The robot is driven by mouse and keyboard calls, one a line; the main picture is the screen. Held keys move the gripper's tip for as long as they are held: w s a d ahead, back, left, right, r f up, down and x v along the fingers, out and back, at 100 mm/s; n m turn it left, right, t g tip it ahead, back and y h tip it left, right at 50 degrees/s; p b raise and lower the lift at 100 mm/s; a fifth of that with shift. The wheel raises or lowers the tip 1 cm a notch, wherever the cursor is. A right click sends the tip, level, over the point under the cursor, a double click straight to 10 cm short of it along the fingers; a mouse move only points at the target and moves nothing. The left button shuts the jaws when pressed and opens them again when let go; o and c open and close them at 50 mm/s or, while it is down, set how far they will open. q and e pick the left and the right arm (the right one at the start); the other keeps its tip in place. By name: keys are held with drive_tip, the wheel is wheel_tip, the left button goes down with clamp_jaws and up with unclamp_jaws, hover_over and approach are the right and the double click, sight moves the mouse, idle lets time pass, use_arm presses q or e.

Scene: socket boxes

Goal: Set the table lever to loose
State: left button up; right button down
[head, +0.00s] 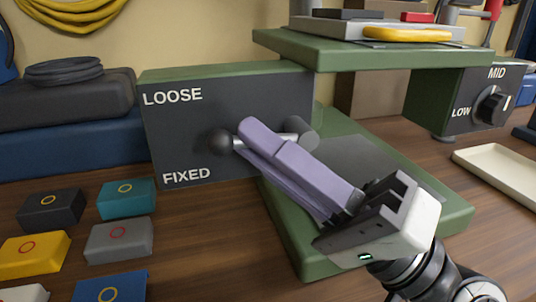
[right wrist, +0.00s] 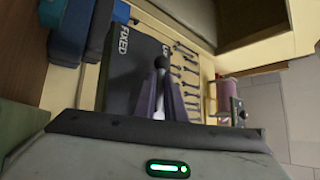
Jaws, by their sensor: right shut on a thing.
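The table lever has a dark round knob (head: 221,142) on a light metal rod, which runs to a grey pivot (head: 302,134) on the right. It points left, about level, between the LOOSE label (head: 172,96) above and the FIXED label (head: 187,175) below. My right gripper (head: 248,138) is shut on the lever's rod just behind the knob, with its purple fingers coming from the lower right. In the right wrist view the knob (right wrist: 161,63) shows just beyond the fingertips. The fingers hide part of the rod. My left gripper is not in view.
The dark lever panel (head: 160,130) stands beside a green machine base (head: 450,210) with a raised green table (head: 360,50). Several coloured boxes (head: 120,240) lie at the lower left. A dial (head: 493,106) and a cream tray (head: 500,172) are at the right.

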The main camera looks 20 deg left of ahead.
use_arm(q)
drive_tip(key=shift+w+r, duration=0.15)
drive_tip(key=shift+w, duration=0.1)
use_arm(e)
drive_tip(key=shift+s+a, duration=0.2)
drive_tip(key=shift+s, duration=0.2)
drive_tip(key=c, duration=1.8)
unclamp_jaws()
drive_tip(key=shift+w, duration=0.1)
